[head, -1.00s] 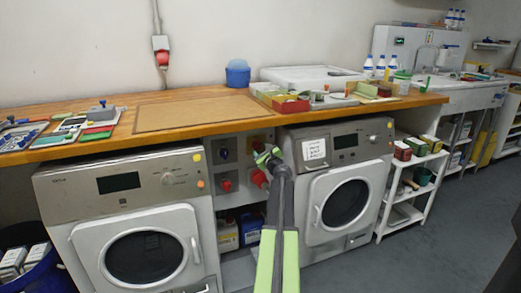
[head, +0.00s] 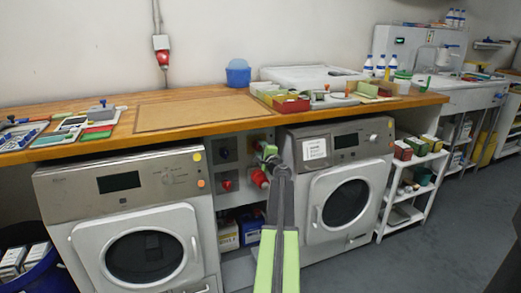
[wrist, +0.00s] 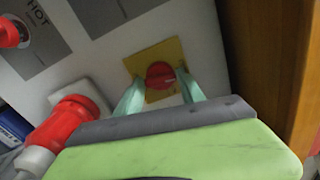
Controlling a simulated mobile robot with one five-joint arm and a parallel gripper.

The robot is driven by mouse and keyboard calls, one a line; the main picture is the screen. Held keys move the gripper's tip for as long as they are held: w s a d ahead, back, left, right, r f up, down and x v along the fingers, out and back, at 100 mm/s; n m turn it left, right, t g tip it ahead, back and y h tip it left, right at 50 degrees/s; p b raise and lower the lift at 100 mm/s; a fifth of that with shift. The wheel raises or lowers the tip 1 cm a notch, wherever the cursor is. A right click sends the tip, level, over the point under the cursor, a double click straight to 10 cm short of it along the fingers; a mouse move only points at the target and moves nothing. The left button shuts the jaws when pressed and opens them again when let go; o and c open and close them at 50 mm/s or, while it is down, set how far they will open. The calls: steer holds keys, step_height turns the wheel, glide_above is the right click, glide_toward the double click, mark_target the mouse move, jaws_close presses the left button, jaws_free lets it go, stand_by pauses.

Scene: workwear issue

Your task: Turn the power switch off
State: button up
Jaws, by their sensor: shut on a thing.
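The power switch (wrist: 160,74) is a red round knob on a yellow square plate (wrist: 173,50), seen in the wrist view. A small pale mark shows at the knob's right side. My gripper (wrist: 160,90) has its two pale green fingertips at either side of the knob and is shut on it. In the head view my gripper (head: 266,151) reaches the grey panel (head: 240,144) between the two machines, just under the worktop. The knob is mostly hidden there behind the fingers. I cannot tell the switch's on or off marking.
A red plug (wrist: 72,118) with a pale cable sits close beside my gripper. Another red connector (wrist: 12,32) is at the upper left, near a grey label reading HOT. The wooden worktop edge (wrist: 295,75) is close on the right. Washing machines (head: 125,215) flank the panel.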

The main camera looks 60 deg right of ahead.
steer(key=shift+s+n, duration=0.1)
steer(key=shift+n, duration=0.9)
steer(key=o, duration=1.4)
steer(key=v, duration=1.7)
steer(key=shift+a, duration=0.15)
